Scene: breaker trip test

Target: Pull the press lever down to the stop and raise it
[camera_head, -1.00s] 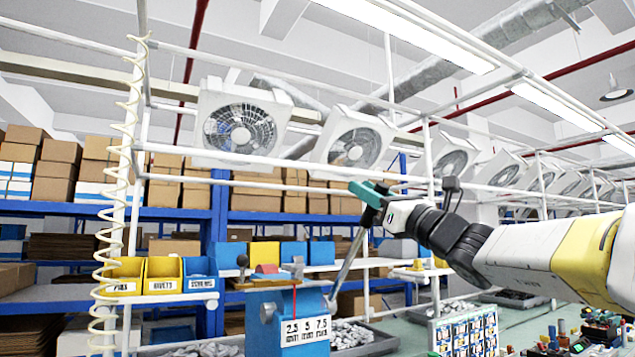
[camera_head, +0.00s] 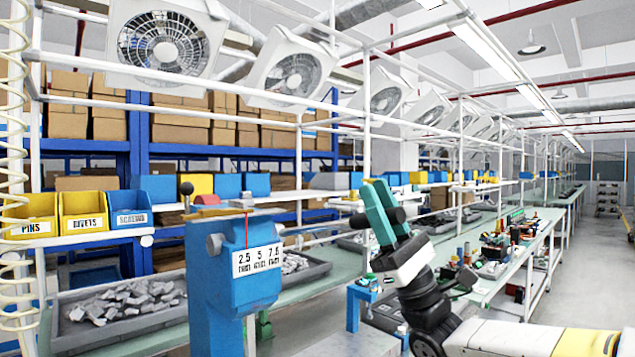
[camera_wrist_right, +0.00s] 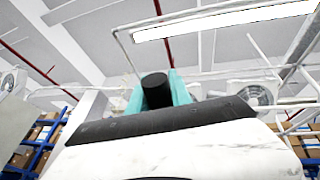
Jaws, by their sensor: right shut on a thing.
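The blue press (camera_head: 232,285) stands at the lower middle of the head view, with a white label (camera_head: 257,260) reading 2.5, 5 and 7.5 and a red pointer line above it. My right gripper (camera_head: 382,208) is to the right of the press, its teal fingers pointing up. It is shut on a black cylindrical grip (camera_head: 392,216), which looks like the end of the press lever. In the right wrist view the black grip (camera_wrist_right: 156,90) sits between the teal fingers. The lever's rod cannot be made out now. My left gripper is out of view.
A grey tray of metal parts (camera_head: 120,306) lies left of the press; another tray (camera_head: 300,268) is behind it. A green bench (camera_head: 497,285) with small devices runs along the right, beside open floor.

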